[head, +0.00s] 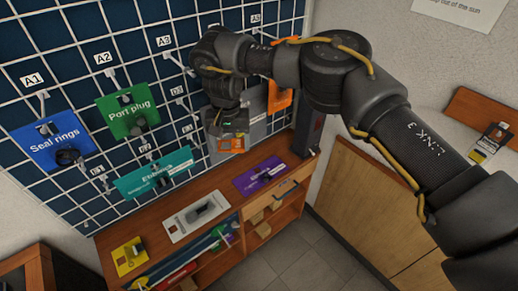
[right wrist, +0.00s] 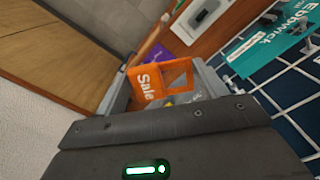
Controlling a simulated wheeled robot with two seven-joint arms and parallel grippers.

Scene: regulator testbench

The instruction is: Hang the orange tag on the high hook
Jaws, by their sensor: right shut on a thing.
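The orange tag (right wrist: 146,84) reads "Sale" in the right wrist view and has an open cut-out beside the lettering. My right gripper (right wrist: 165,88) is shut on it, with a grey finger at each side. In the head view the tag (head: 231,145) shows small under my right gripper (head: 230,128), in front of the grid wall. Upper-row hooks carry labels; the hook under A3 (head: 180,64) looks bare. I cannot tell which hook is meant as the high one. Part of the tag is hidden by the gripper. My left gripper is not in view.
A blue "Seal rings" card (head: 42,146), a green "Port plug" card (head: 119,117) and a teal card (head: 135,182) hang on the grid. Another orange piece (head: 280,97) is behind my arm. Purple (head: 247,181) and yellow (head: 121,252) cards lie on the wooden bench.

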